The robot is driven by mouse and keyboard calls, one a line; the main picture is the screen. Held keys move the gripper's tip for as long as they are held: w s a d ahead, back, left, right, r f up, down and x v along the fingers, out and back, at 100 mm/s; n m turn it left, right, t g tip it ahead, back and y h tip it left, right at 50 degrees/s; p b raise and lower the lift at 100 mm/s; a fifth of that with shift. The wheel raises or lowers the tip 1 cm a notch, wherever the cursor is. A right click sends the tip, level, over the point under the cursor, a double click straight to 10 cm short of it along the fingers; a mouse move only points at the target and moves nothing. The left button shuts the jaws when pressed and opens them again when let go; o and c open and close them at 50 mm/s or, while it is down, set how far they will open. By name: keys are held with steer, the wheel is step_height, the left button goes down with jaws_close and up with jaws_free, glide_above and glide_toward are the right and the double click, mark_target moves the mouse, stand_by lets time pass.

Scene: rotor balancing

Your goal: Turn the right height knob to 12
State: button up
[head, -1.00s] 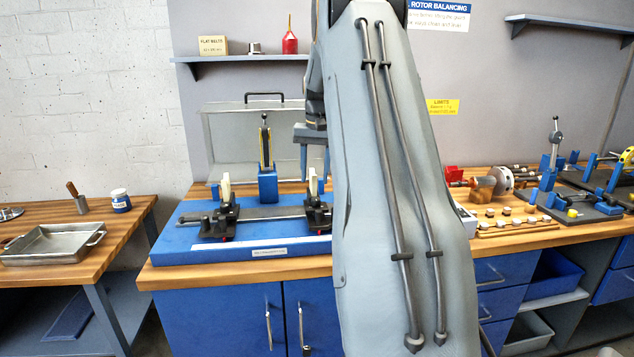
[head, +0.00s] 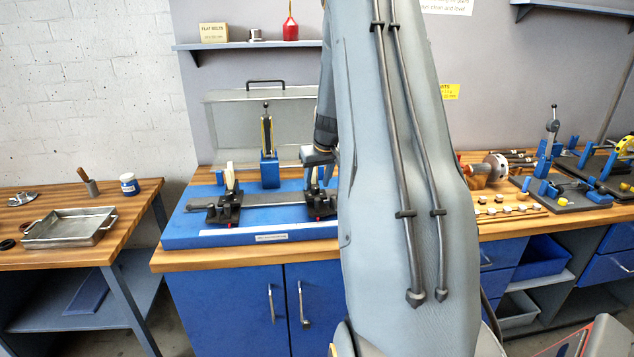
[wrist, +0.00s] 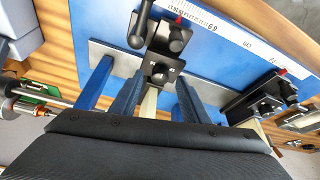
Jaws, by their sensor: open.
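The right support (head: 319,207) stands on the blue balancing base (head: 190,232), partly hidden by my arm in the head view. In the wrist view, this black support (wrist: 160,68) with its cream upright (wrist: 150,101) lies between my gripper's blue fingers. My gripper (head: 320,180) is open and points down over the support; it also shows in the wrist view (wrist: 143,92). Black round knobs (wrist: 178,44) show on the support, but I cannot tell which sets the height, nor read its setting. No finger is seen closed on a knob.
The left support (head: 226,207) shares the rail (head: 270,198) and also shows in the wrist view (wrist: 262,102). A blue post gauge (head: 269,168) and clear cover (head: 225,130) stand behind. A white scale (wrist: 225,28) runs along the base's front. A metal tray (head: 70,228) sits left.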

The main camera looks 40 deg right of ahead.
steer(key=shift+x, duration=0.9)
steer(key=c, duration=1.1)
steer(key=shift+o, duration=0.2)
